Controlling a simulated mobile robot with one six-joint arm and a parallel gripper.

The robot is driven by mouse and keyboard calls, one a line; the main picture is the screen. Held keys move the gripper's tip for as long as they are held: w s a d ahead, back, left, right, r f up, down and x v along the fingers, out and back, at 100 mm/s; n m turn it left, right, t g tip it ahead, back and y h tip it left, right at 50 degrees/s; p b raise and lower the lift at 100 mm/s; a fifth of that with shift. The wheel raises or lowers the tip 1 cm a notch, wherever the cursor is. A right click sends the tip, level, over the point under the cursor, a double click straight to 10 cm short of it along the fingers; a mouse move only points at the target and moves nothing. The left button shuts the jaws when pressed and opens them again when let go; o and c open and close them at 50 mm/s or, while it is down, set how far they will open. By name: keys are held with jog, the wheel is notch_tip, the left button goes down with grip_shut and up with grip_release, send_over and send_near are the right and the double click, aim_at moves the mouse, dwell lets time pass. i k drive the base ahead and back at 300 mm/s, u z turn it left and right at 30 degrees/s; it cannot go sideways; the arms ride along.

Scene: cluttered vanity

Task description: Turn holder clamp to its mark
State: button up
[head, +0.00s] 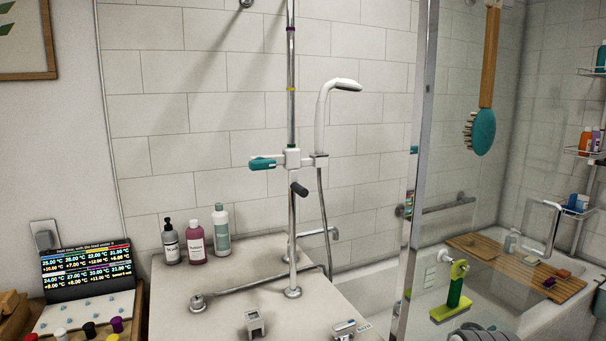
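The holder clamp (292,158) is a white block around the upright chrome rail (291,120), with a teal lever (262,164) pointing left. On its right, a white cradle (319,161) holds the white hand shower (323,110), whose head points right. A yellow band (291,90) circles the rail above the clamp, and a purple band (291,29) sits higher. I cannot tell which mark belongs to the clamp. A dark knob (299,188) sits on the rail below it. I cannot make out my gripper in the head view.
Several bottles, one pink (195,241), stand on the ledge left of the rail. A grey bracket (255,322) and another small fitting (344,328) lie in front. A glass panel edge (419,150) stands right. A display (87,268) is at left. Space around the clamp is clear.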

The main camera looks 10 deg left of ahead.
aim_at(259, 164)
jog(key=z, duration=1.35)
jog(key=k, duration=1.1)
jog(key=u, duration=1.55)
jog(key=i, duration=1.05)
jog(key=u, duration=0.1)
